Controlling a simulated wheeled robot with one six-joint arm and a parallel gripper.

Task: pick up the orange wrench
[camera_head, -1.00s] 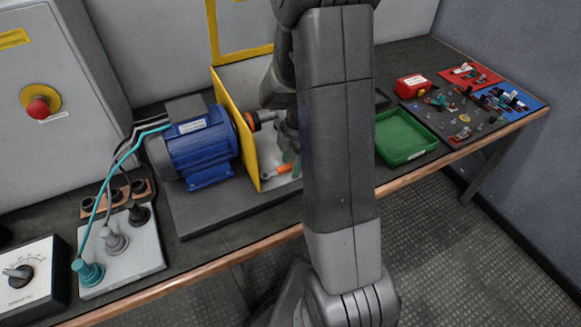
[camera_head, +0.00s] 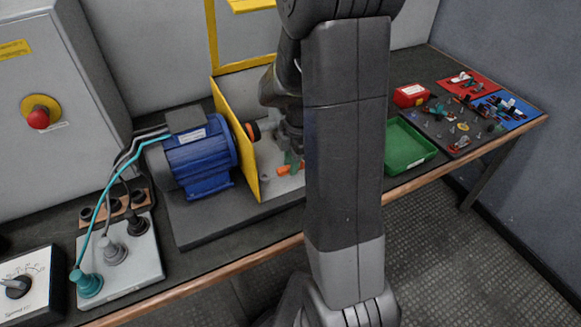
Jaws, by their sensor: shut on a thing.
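The orange wrench (camera_head: 284,170) shows as a short orange piece low inside the yellow-edged enclosure, just right of the blue motor. I cannot tell whether the wrench touches the enclosure floor.
A yellow panel (camera_head: 236,135) stands close left of my gripper, beside the blue motor (camera_head: 193,158) and its shaft. A green tray (camera_head: 408,146), a red box (camera_head: 411,95) and mats with small parts lie to the right. A plug board (camera_head: 130,262) with cables is at left.

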